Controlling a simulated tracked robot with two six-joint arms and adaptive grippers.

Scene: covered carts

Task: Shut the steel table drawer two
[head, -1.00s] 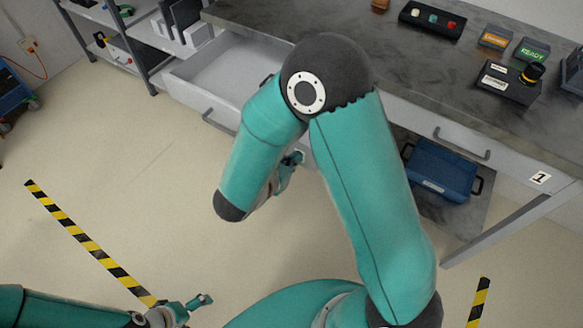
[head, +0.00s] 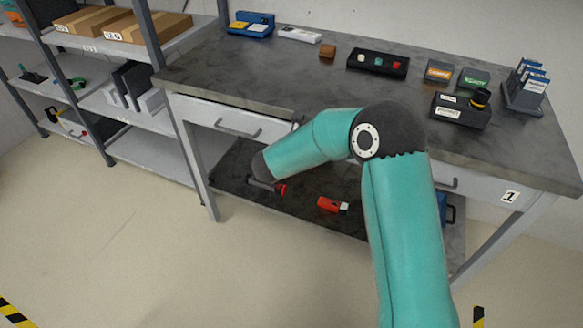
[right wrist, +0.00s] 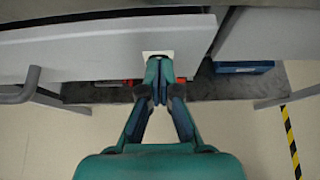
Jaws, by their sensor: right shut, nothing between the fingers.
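The steel table (head: 330,85) has a left drawer (head: 200,112) with a bar handle. Its front sits under the tabletop edge, shut or nearly shut; I cannot tell if it is fully flush. Its right end is hidden behind my right arm. In the right wrist view, the drawer front (right wrist: 95,50) spans the left and middle, its handle at the left. My right gripper (right wrist: 158,66) is shut and empty, its fingertips at a pale label on the drawer front, seemingly touching it. In the head view that gripper is hidden behind the forearm. My left gripper is out of view.
The lower shelf holds a red item (head: 331,205) and a blue case (head: 447,208). A shelf rack (head: 165,150) stands at the left. The floor in front is clear.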

